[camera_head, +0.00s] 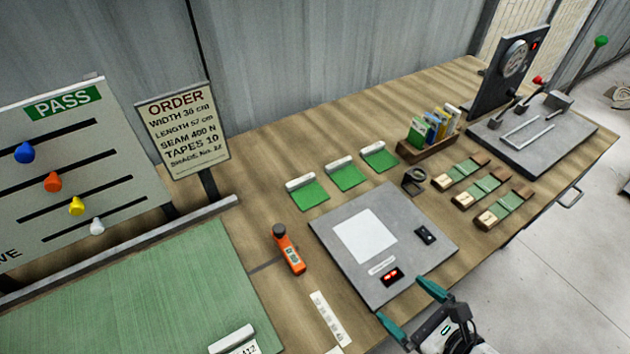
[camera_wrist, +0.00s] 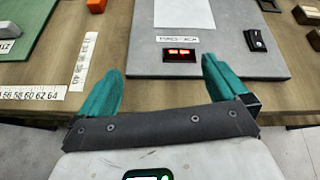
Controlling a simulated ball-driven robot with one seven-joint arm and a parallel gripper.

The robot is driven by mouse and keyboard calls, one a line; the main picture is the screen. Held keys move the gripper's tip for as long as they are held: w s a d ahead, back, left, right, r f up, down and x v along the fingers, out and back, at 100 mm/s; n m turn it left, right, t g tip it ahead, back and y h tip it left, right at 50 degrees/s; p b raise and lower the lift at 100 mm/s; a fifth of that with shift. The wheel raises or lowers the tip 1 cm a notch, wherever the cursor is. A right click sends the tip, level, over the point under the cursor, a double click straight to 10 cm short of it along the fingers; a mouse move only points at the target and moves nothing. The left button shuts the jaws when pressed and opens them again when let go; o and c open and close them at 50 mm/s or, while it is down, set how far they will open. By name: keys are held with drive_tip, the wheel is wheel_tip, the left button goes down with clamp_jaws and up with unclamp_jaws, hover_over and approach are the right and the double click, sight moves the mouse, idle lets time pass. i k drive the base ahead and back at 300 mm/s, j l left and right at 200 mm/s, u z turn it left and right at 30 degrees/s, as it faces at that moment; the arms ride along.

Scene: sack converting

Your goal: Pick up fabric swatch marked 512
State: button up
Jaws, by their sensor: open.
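Three small green fabric swatches lie in a diagonal row on the wooden table in the head view: a near one (camera_head: 309,194), a middle one (camera_head: 346,177) and a far one (camera_head: 381,160). Each has a pale bar along its back edge. I cannot read 512 on any of them. A large green sheet (camera_head: 140,290) at the left carries a pale bar and a partly cut-off tag that seems to end in 12. My gripper (camera_head: 409,304) is open and empty, at the front edge of the grey plate; its teal fingers also show in the wrist view (camera_wrist: 160,78).
The grey plate (camera_head: 330,240) with a white square stands between my gripper and the swatches. An orange handheld device (camera_head: 289,250), a ruler (camera_head: 330,318), a black ring-shaped item (camera_head: 414,181), several strip samples (camera_head: 462,172) and a card box (camera_head: 430,145) lie around.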

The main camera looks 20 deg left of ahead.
sight(307, 193)
drive_tip(key=i+j, duration=0.2)
drive_tip(key=j, duration=0.15)
drive_tip(key=i+j, duration=0.15)
drive_tip(key=j, duration=0.2)
drive_tip(key=i+j, duration=0.2)
drive_tip(key=j, duration=0.2)
